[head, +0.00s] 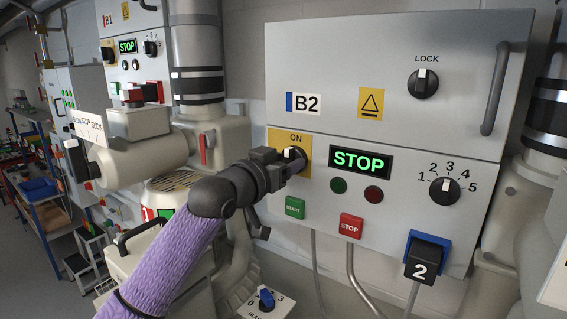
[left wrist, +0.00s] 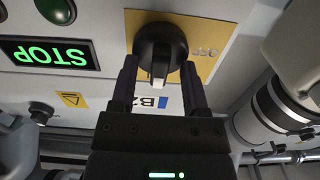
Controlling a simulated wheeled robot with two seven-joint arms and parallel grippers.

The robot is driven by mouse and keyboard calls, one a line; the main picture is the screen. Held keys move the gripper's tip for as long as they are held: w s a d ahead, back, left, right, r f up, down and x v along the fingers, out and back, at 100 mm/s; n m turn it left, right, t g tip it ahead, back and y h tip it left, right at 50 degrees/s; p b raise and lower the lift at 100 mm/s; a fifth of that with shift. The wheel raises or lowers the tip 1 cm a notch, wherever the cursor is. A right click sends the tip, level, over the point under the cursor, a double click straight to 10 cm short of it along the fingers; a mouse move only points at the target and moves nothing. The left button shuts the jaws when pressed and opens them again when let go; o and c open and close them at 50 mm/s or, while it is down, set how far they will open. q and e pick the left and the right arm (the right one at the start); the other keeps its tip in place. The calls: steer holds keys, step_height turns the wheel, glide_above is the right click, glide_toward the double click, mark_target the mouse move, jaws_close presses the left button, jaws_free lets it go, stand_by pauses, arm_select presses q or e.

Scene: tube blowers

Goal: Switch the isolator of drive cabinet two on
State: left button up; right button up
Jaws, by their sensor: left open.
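Cabinet two is the grey box marked B2 (head: 303,104). Its isolator (head: 292,155) is a black knob on a yellow plate (head: 276,140); it also shows in the left wrist view (left wrist: 160,45). The knob's white pointer stands upright, toward the word ON. OFF shows to the side of the knob in the left wrist view, which is upside down. My left gripper (head: 286,165) is open, with its fingers on either side of the knob (left wrist: 159,72). I cannot tell whether they touch it. My right gripper is out of view.
A green STOP display (head: 360,162), a green START button (head: 295,207), a red STOP button (head: 351,225), a numbered dial (head: 444,191) and a LOCK knob (head: 423,84) are on the cabinet. A beige blower (head: 140,160) stands close to the left.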

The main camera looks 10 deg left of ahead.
arm_select(q)
steer(key=shift+s+a+f+b, duration=0.15)
steer(key=shift+s+b, duration=0.2)
steer(key=b+v, duration=0.4)
steer(key=v, duration=0.5)
